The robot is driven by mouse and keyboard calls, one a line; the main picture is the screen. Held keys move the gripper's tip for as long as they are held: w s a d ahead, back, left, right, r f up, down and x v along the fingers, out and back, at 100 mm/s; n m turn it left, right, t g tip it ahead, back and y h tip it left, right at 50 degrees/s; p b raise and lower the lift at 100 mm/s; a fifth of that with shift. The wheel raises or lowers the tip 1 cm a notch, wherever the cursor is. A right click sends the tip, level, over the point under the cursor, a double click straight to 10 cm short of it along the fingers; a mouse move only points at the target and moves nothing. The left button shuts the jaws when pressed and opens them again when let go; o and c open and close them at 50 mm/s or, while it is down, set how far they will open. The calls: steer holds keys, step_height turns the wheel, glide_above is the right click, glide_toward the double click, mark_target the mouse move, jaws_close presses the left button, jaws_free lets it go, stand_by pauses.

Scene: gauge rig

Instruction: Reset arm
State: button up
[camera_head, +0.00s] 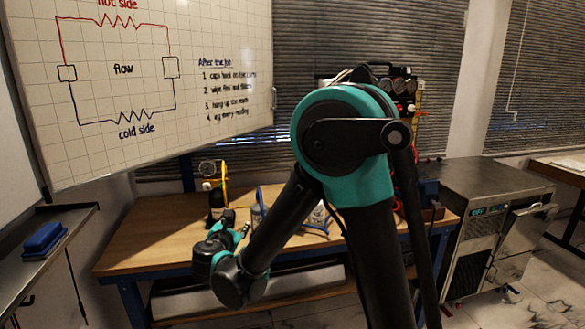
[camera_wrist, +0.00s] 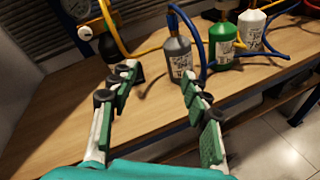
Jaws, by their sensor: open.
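My arm rises in the middle of the head view and bends down to the left over the wooden bench (camera_head: 125,250). My gripper (camera_wrist: 160,85) shows in the wrist view with its two green-padded fingers spread wide and nothing between them. In the head view the gripper end (camera_head: 238,225) is small and partly hidden by my wrist. It hangs over the bench's front part. In the wrist view a grey bottle (camera_wrist: 178,58) with a blue hose stands just beyond the fingertips, apart from them as far as I can tell.
A green bottle (camera_wrist: 222,42) and a white bottle (camera_wrist: 251,27) stand right of the grey one, with blue and yellow hoses. A gauge with a yellow hose (camera_head: 208,168) stands at the bench's back. A metal machine (camera_head: 490,215) is at right. A whiteboard (camera_head: 150,80) hangs behind.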

steer(key=s+d+f+m+g+h, duration=0.25)
steer(key=d+m, duration=0.45)
steer(key=d, duration=0.7)
steer(key=s+d+f+m+g+h, duration=0.1)
steer(key=d+f+m+g, duration=0.45)
steer(key=d, duration=0.75)
steer(key=s+d+f+m+g+y, duration=0.1)
steer(key=s+d+f+m+y, duration=0.1)
steer(key=s+d+m, duration=0.3)
steer(key=s+d+f+m+g+y, duration=0.2)
steer(key=s+d+f+m, duration=0.2)
steer(key=s+m, duration=0.8)
steer(key=shift+d+f+m, duration=0.15)
steer(key=shift+d+m, duration=0.2)
steer(key=shift+d, duration=0.1)
